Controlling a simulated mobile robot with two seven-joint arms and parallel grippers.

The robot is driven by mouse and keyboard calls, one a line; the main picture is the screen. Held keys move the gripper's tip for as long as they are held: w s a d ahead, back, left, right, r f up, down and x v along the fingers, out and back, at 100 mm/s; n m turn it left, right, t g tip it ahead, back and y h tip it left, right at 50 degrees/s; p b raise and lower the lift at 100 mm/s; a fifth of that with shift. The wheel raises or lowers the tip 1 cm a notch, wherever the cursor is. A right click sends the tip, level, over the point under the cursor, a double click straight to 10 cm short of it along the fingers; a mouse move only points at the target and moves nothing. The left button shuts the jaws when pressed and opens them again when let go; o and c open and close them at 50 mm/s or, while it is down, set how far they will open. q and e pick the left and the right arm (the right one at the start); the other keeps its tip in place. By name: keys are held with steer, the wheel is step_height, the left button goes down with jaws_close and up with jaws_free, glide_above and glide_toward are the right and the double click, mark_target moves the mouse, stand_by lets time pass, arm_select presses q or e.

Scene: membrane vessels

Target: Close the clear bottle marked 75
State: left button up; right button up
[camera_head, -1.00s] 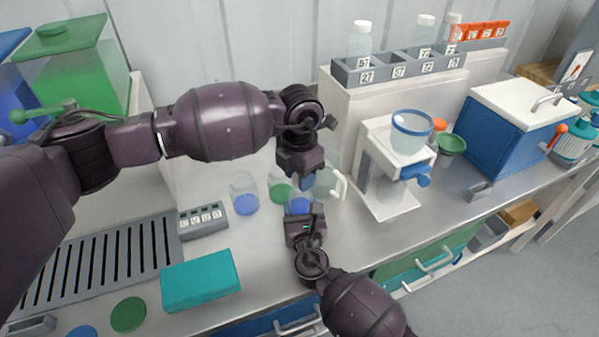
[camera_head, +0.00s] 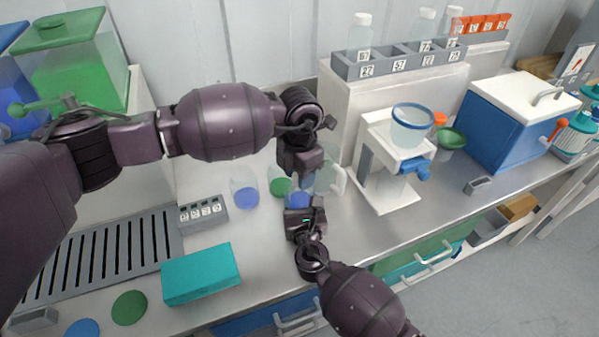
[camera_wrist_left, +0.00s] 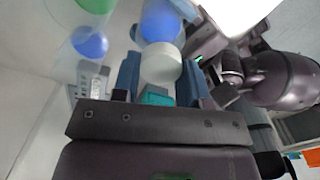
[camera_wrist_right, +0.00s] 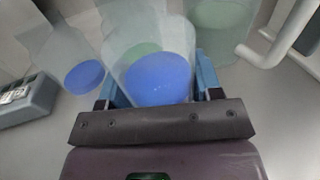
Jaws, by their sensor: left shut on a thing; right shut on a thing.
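My left gripper (camera_wrist_left: 160,85) is shut on a round white cap (camera_wrist_left: 160,63). In the head view it points down, right above my right gripper (camera_head: 301,203), and hides the cap. My right gripper is shut on a clear vessel (camera_wrist_right: 148,35) with blue in its bottom (camera_wrist_right: 158,79); the blue also shows under the cap in the left wrist view (camera_wrist_left: 160,22). The vessel looks upright, close to the bench. No mark on it can be read. I cannot tell whether the cap touches its mouth.
A clear vessel with blue (camera_head: 244,190), one with green (camera_head: 280,187) and a handled jug (camera_head: 333,176) stand close by. A grey rack (camera_head: 375,70) of capped bottles is behind. A white stand (camera_head: 395,170) is at the right, a teal box (camera_head: 200,273) at the front left.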

arm_select(q)
steer(key=shift+f, duration=0.6)
